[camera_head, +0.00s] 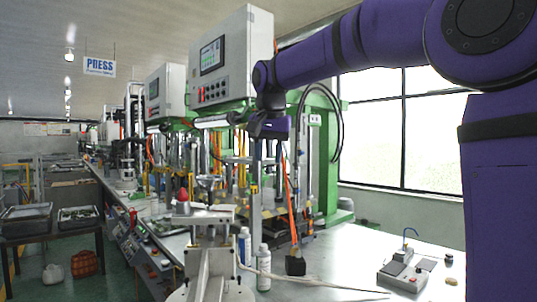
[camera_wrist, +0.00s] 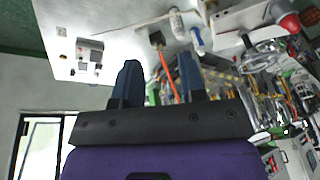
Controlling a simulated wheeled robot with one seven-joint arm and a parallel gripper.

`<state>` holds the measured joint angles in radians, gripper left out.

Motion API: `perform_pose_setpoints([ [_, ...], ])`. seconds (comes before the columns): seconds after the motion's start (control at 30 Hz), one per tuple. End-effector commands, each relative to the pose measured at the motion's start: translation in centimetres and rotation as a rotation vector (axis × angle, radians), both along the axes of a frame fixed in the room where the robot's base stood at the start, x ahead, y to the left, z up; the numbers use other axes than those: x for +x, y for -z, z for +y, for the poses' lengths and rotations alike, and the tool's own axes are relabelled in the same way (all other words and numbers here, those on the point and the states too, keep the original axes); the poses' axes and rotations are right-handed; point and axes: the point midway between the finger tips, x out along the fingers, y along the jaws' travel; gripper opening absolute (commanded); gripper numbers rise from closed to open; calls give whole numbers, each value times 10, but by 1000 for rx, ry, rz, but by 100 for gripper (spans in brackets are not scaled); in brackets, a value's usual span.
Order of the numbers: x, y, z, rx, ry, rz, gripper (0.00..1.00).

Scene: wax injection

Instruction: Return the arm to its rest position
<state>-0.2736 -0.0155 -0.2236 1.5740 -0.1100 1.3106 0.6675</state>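My purple arm reaches in from the right in the head view. Its gripper (camera_head: 269,160) points down above the metal bench (camera_head: 345,262), in front of the green press. In the wrist view my gripper (camera_wrist: 159,78) has its two dark fingers well apart. I see nothing clamped between them. A brush with an orange handle and black head (camera_head: 295,264) stands on the bench below my gripper, its handle rising close to the fingers. It also shows beyond the fingers in the wrist view (camera_wrist: 168,66). Whether the handle touches a finger cannot be told.
White bottles (camera_head: 263,268) stand left of the brush. A grey control box (camera_head: 403,276) sits at the bench's right. The green press (camera_head: 323,150) and its panel cabinet (camera_head: 233,55) rise close behind my gripper. A red-tipped fixture (camera_head: 183,195) stands left. Bare bench lies between brush and control box.

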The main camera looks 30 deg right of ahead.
Motion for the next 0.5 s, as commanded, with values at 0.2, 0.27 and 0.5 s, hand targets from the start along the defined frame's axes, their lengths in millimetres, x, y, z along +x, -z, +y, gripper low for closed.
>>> perform_pose_setpoints([
  [0.2, 0, 0, 0, 0, 0, 0, 38],
  [0.27, -3, 0, -1, 1, -5, -1, 38],
  [0.5, -60, 15, -11, 13, -112, -23, 38],
])
